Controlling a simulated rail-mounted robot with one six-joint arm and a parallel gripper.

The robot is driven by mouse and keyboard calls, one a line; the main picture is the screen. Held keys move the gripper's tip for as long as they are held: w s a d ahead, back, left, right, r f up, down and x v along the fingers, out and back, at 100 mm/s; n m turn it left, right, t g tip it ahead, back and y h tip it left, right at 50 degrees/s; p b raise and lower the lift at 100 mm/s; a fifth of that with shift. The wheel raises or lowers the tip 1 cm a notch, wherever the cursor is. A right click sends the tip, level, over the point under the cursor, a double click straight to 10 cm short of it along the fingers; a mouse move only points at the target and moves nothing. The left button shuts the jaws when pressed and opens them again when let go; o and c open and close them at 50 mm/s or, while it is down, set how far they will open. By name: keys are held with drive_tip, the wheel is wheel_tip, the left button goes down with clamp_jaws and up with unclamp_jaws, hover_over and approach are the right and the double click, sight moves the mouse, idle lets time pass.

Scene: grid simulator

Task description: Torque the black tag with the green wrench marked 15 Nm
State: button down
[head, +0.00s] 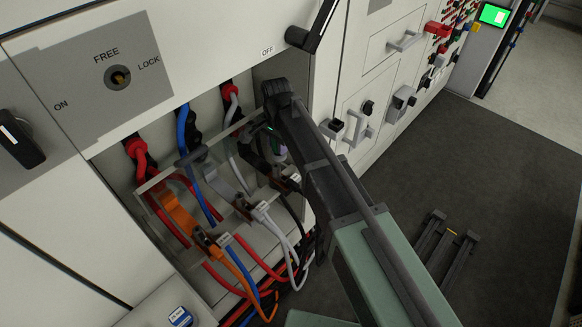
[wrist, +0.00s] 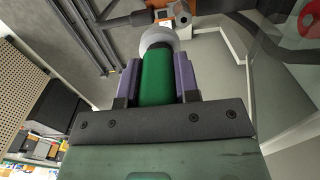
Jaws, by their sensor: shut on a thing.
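My gripper (wrist: 157,82) is shut on the green wrench (wrist: 157,74); its purple fingers press both sides of the green handle. A pale round part shows beyond the handle, and no 15 Nm marking is readable. Contact between wrench and fastener is hidden.
Orange (head: 180,212) and grey (head: 221,183) bars with cable ends stand left of my wrist, behind a clear cover (head: 147,190). Red, blue, white and black cables crowd the bay. A black handle (head: 310,30) juts out above right. The floor (head: 500,180) to the right is mostly open.

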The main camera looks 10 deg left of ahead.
drive_tip(key=w, duration=0.1)
drive_tip(key=w+a+f, duration=0.1)
drive_tip(key=w+a, duration=0.1)
drive_tip(key=shift+w+a+f+b, duration=0.2)
drive_tip(key=shift+f+b, duration=0.15)
drive_tip(key=shift+f, duration=0.05)
drive_tip(key=shift+f+b, duration=2.75)
drive_tip(key=shift+f+b, duration=1.3)
